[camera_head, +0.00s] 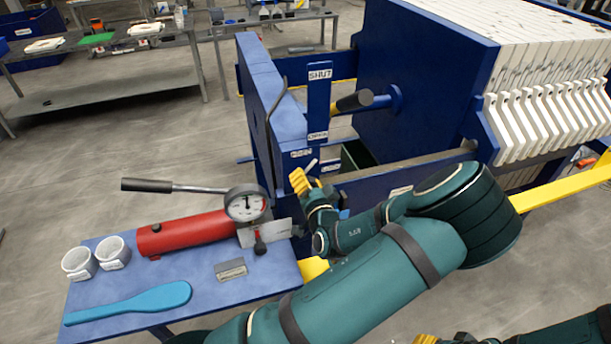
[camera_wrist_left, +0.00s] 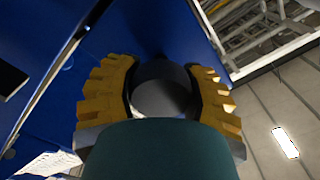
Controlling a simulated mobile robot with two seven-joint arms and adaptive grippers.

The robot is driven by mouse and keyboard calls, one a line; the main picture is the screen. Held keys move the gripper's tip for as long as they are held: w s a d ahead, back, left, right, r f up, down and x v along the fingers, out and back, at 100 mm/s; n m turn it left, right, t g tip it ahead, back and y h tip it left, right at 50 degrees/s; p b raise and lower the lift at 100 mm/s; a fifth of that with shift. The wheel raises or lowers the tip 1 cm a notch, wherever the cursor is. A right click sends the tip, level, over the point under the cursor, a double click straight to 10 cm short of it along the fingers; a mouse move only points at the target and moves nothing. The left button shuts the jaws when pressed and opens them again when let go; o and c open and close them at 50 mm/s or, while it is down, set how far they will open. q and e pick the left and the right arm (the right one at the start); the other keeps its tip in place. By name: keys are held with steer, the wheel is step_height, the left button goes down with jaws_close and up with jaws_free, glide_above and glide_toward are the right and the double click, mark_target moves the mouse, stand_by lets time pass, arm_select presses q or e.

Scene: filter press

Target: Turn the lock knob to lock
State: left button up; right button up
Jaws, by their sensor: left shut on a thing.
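My left gripper (camera_head: 303,182) has yellow fingers and sits at the blue press frame, just below the small white labels. In the left wrist view its fingers (camera_wrist_left: 160,92) are closed around a dark grey round knob (camera_wrist_left: 160,90), taken to be the lock knob. The fingers hide most of the knob in the head view, so I cannot read its turn. A small pale bar (camera_head: 311,165) shows just above the fingers. Only a yellow bit of my right gripper (camera_head: 425,339) shows at the bottom edge.
A black-handled lever (camera_head: 354,101) sticks out beside the upright SHUT/OPEN plate (camera_head: 319,100). On the blue side table (camera_head: 206,290) stand a red hand pump (camera_head: 185,233) with gauge (camera_head: 246,203), two white cups (camera_head: 80,263) and a blue paddle (camera_head: 130,303). White filter plates (camera_head: 545,115) are at right.

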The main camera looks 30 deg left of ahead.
arm_select(q)
steer(key=m+p, duration=0.1)
steer(key=m, duration=0.3)
steer(key=shift+d+f+m, duration=0.1)
steer(key=shift+m, duration=0.3)
steer(key=m, duration=0.5)
steer(key=shift+f+p, duration=0.2)
steer(key=shift+p, duration=0.2)
steer(key=shift+m, duration=0.3)
steer(key=o, duration=1.3)
steer(key=shift+c, duration=0.2)
steer(key=shift+d+r, duration=0.1)
